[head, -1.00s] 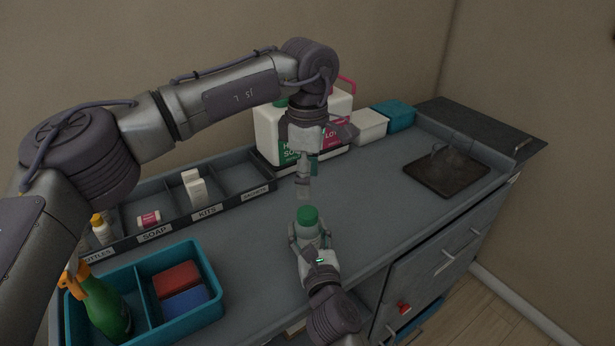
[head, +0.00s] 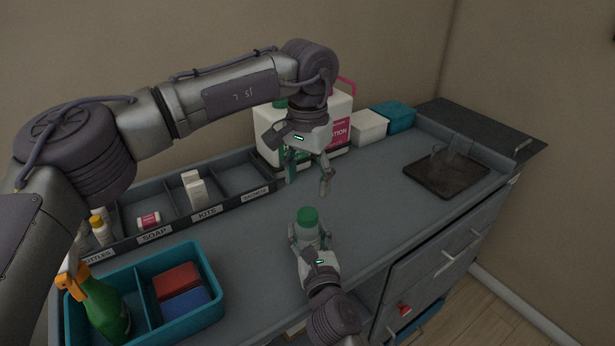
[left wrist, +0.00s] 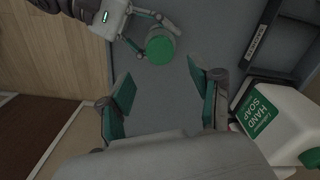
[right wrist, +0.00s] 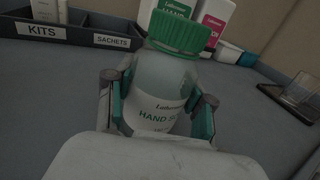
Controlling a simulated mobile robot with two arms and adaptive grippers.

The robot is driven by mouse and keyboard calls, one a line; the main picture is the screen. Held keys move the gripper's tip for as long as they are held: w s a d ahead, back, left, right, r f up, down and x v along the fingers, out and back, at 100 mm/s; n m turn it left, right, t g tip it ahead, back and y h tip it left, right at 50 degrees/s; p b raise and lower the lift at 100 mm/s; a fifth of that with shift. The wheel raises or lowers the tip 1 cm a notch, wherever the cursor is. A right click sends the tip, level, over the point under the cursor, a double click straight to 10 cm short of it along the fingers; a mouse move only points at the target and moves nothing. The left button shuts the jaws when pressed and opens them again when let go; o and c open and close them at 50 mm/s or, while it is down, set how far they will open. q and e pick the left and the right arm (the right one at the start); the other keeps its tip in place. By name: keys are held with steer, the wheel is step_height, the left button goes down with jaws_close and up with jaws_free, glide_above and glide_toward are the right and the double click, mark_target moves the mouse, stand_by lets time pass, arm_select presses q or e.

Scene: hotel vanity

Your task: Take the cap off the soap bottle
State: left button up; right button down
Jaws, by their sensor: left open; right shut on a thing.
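The soap bottle (right wrist: 160,90) is a clear bottle with a white hand soap label and a ribbed green cap (right wrist: 180,32). In the head view the green cap (head: 308,215) sits on top of the bottle, which stands upright at the middle of the counter. My right gripper (head: 312,243) is shut on the bottle's body, below the cap; its fingers (right wrist: 160,112) show on both sides of the label. My left gripper (head: 307,190) is open and empty, above and behind the bottle. In the left wrist view the cap (left wrist: 159,47) shows beyond the open fingers (left wrist: 160,98).
Large hand soap and lotion jugs (head: 341,130) stand at the back. A labelled divided tray (head: 228,202) runs along the wall. A teal caddy (head: 217,308) with a spray bottle (head: 102,305) is at front left. A dark tray (head: 440,183) lies right. The counter between is clear.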

mark_target(308, 213)
arm_select(q)
steer(key=shift+f, duration=4)
